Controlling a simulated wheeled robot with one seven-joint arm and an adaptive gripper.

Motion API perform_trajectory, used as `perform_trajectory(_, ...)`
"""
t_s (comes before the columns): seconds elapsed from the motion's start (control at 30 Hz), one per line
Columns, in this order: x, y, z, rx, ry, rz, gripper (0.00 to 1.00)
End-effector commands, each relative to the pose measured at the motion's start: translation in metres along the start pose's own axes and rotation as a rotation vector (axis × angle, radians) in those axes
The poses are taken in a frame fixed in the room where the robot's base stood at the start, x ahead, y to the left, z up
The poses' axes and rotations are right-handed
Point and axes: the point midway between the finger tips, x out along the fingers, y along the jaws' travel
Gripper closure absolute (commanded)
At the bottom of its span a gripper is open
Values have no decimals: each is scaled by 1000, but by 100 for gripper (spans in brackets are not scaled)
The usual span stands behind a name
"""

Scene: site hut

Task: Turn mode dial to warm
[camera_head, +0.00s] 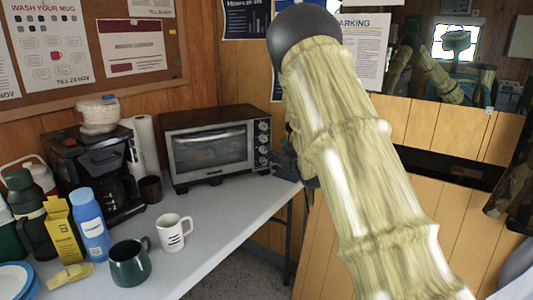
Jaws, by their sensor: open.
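A black and silver toaster oven (211,144) stands at the back of the table, its glass door closed. Several round dials (263,139) run in a column down the right side of its front. Which one is the mode dial, and its markings, are too small to read. My gripper (284,164) is a dark shape just right of the oven's lower right corner, partly hidden behind my arm. It is open, with nothing seen in it. I cannot tell whether it touches a dial.
On the white table (210,215) stand a coffee maker (97,165), a paper roll (145,155), a white mug (173,232), a green mug (130,262) and a blue bottle (92,225). The table in front of the oven is clear. A mirror (470,85) hangs at right.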

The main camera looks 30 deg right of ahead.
Motion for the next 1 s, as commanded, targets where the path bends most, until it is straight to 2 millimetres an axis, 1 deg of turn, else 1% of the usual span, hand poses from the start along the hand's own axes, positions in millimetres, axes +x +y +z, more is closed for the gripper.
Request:
perform_trajectory(0.03, 1, -1, 7, 35, 4, 1, 53)
perform_trajectory(0.23, 3, 0, 2, 146, 3, 2, 53)
perform_trajectory(0.37, 4, 1, 0, 172, 1, 3, 53)
perform_trajectory(0.47, 9, 1, -1, 175, 1, 2, 53)
perform_trajectory(0.57, 19, 1, -1, 173, 2, 2, 53)
perform_trajectory(1.0, 87, 0, 0, 172, 1, 1, 53)
